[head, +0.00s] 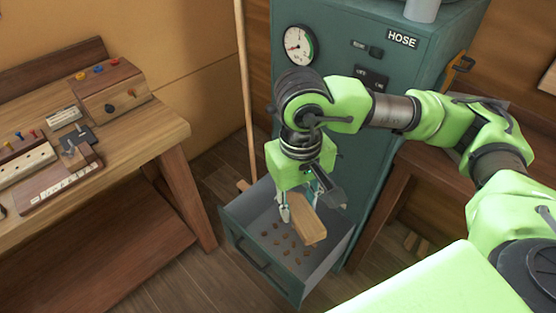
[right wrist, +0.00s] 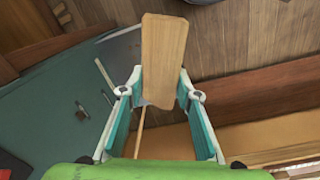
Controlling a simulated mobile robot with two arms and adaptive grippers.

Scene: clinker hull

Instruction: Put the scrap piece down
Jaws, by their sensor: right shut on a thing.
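The scrap piece (head: 307,222) is a light wooden block. In the head view it is over the open grey drawer (head: 240,232) of the teal cabinet. My right gripper (head: 302,203) points down and is shut on one end of the piece. In the right wrist view, the piece (right wrist: 164,50) sticks out between the two fingertips (right wrist: 162,88). The gap between the piece and the drawer floor cannot be judged. Several small brown bits lie on the drawer floor. My left gripper is not in view.
The teal cabinet (head: 350,150) with a gauge (head: 299,45) and a HOSE label stands behind the drawer. A wooden workbench (head: 135,135) with blocks and small tools is at the left. A pole (head: 244,90) leans near the cabinet. A brown table (head: 440,160) stands at the right.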

